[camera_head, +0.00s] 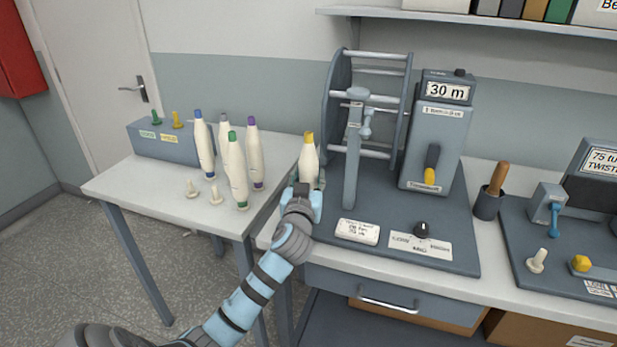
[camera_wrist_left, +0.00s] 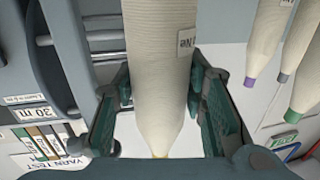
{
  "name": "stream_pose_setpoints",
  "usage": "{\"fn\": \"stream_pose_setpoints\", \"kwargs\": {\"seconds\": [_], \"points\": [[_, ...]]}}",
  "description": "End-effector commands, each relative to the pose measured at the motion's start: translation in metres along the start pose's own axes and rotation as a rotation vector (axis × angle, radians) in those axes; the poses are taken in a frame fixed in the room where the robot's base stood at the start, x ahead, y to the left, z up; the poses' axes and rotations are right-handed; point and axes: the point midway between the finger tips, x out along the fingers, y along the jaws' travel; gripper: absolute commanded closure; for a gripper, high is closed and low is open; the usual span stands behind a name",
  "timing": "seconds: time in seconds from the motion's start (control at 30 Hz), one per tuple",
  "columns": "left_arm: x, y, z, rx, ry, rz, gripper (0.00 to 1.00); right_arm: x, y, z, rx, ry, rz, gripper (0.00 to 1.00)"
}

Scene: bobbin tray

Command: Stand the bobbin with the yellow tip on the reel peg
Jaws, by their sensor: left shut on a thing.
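The bobbin with the yellow tip (camera_head: 309,157) is cream and close to upright, at the left edge of the reel base. My left gripper (camera_head: 308,190) is shut on it from the front, and hides its lower part. In the left wrist view the bobbin (camera_wrist_left: 160,65) lies between my two fingers (camera_wrist_left: 158,105). The yarn reel (camera_head: 346,120) stands just right of the bobbin. I cannot make out the reel peg; the bobbin and gripper cover that spot, and whether the bobbin's foot touches anything is hidden. My right gripper is not in view.
On the left table (camera_head: 135,185) stand several bobbins: blue (camera_head: 204,150), purple (camera_head: 255,160), green (camera_head: 237,175) and a grey-tipped one (camera_head: 224,135). Another peg (camera_head: 537,260) is on the twist tester at right.

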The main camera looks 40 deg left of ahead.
Motion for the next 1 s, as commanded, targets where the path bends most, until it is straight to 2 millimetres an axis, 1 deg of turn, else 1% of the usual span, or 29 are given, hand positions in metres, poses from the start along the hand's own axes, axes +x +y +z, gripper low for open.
{"fn": "stream_pose_setpoints", "kwargs": {"seconds": [0.3,0.33,0.47,0.77,0.83,0.93,1.0], "points": [[0.0,0.0,0.011,0.0,0.0,0.0,0.93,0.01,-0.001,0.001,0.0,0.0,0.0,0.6],[0.0,0.0,0.011,0.0,0.001,0.0,0.6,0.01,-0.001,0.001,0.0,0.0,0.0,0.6],[0.0,0.0,0.01,0.0,0.0,0.0,0.4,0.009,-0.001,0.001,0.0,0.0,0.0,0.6],[-0.001,0.0,0.01,0.0,-0.001,0.0,0.38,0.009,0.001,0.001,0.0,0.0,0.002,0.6],[-0.005,0.0,0.01,0.001,-0.001,0.0,0.38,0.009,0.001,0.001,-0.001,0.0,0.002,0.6],[-0.021,0.001,0.011,0.001,0.0,0.001,0.38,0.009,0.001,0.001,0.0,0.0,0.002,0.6],[-0.039,0.0,0.011,0.0,-0.001,0.002,0.38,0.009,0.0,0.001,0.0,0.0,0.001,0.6]]}}
